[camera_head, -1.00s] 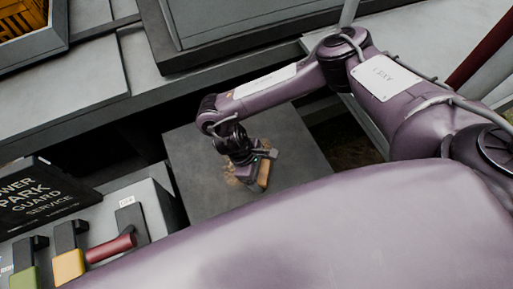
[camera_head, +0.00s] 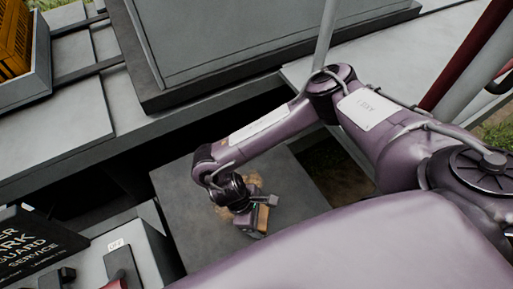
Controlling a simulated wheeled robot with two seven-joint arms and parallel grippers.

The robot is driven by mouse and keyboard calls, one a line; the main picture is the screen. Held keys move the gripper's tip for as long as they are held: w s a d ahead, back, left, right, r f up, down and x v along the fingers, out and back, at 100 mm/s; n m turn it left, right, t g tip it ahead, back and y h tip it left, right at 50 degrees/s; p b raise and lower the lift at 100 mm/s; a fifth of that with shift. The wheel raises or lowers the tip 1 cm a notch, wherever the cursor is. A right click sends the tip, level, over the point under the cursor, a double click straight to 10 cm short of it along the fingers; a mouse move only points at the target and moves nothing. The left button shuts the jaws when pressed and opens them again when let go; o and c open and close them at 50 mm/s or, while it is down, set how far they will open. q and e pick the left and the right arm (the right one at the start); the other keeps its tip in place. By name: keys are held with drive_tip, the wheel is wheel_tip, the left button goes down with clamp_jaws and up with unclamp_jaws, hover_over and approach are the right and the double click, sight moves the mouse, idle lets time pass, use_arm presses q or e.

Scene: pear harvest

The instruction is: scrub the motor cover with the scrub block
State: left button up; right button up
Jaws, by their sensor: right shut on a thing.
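The motor cover (camera_head: 185,195) is a flat grey square panel in the middle of the view, with a tan-brown dirty patch (camera_head: 226,216) on it. My right gripper (camera_head: 258,205) is over the patch and shut on the scrub block (camera_head: 263,217), a small tan block. The block is low over the cover, at the near right part of the patch. The gripper and wrist hide part of the patch, and I cannot tell for sure whether the block touches the cover. My left gripper is not in view.
A raised grey box (camera_head: 250,50) stands behind the cover. A black sign (camera_head: 35,245) and a grey housing with a dark switch (camera_head: 122,265) are at lower left. An orange crate (camera_head: 14,45) is at upper left. Red and grey pipes (camera_head: 470,60) rise at upper right.

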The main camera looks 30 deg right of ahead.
sight(241, 170)
drive_tip(key=shift+s+d+f, duration=0.15)
drive_tip(key=shift+d, duration=1)
drive_tip(key=shift+w, duration=4.1)
drive_tip(key=shift+w+b, duration=0.65)
drive_tip(key=shift+w, duration=2.05)
drive_tip(key=shift+w+b, duration=0.75)
drive_tip(key=shift+w, duration=2.1)
